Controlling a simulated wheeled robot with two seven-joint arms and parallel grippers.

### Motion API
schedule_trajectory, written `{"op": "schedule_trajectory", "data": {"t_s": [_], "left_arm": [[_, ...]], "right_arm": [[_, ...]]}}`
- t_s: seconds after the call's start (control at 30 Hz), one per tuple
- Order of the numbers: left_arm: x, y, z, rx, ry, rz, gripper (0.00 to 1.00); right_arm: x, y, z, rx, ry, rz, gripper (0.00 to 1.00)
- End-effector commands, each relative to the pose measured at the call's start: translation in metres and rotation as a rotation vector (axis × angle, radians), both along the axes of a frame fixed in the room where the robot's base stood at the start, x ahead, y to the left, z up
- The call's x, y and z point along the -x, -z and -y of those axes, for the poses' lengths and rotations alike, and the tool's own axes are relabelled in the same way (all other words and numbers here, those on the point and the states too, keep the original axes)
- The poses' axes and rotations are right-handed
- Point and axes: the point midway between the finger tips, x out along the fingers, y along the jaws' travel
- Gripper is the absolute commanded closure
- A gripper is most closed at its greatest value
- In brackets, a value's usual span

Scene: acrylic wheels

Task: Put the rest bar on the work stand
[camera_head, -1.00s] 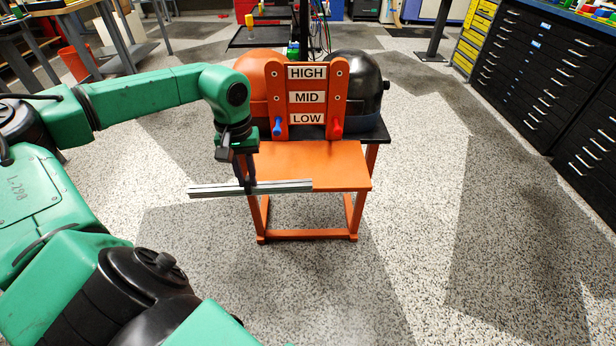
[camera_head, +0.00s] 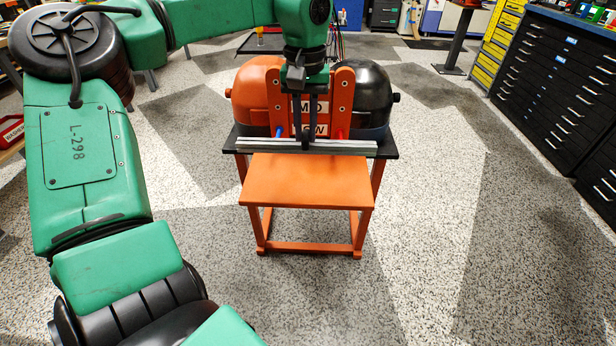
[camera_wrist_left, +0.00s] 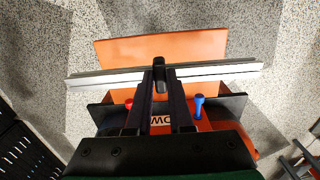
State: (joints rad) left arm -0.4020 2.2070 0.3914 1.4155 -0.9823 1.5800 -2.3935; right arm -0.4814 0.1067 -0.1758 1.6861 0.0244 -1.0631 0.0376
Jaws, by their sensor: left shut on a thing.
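The rest bar (camera_head: 262,146) is a long silver bar, held level across the front of the work stand (camera_head: 307,180). My left gripper (camera_head: 305,146) is shut on the bar near its middle; the grip also shows in the left wrist view (camera_wrist_left: 160,76). The stand has an orange top and two orange uprights, with a blue peg (camera_wrist_left: 198,105) and a red peg (camera_wrist_left: 129,103) low on them. In the wrist view the bar (camera_wrist_left: 105,78) lies apart from the pegs, on the orange-top side. My arm hides the HIGH sign and part of the others. My right gripper is not in view.
An orange dome (camera_head: 252,95) and a black dome (camera_head: 368,95) flank the uprights on a black shelf (camera_head: 388,146). Black drawer cabinets (camera_head: 555,90) stand at the right. The speckled floor around the stand is clear.

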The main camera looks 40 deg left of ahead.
Motion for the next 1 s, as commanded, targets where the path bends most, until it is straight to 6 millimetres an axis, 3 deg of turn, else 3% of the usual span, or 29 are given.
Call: {"op": "schedule_trajectory", "data": {"t_s": [0.03, 0.2, 0.5, 0.87, 0.9, 0.97, 1.0], "left_arm": [[0.001, 0.023, 0.000, 0.002, 0.000, -0.003, 1.00], [0.000, 0.074, 0.000, 0.001, 0.000, -0.002, 1.00], [0.000, 0.127, 0.000, -0.001, -0.001, -0.002, 1.00], [0.000, 0.135, 0.000, -0.001, -0.002, 0.002, 1.00], [0.000, 0.135, 0.000, -0.001, -0.002, 0.002, 0.69], [0.000, 0.135, 0.000, -0.001, -0.002, 0.002, 0.51], [0.000, 0.135, 0.000, -0.001, -0.002, 0.002, 0.51]], "right_arm": [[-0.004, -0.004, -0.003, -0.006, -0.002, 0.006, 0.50], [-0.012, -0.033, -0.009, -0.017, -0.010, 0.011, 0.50], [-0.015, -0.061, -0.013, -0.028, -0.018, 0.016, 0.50], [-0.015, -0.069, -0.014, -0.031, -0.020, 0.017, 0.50], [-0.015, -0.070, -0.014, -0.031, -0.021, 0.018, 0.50], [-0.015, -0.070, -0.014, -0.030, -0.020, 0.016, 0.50], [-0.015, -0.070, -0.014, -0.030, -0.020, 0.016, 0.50]]}}
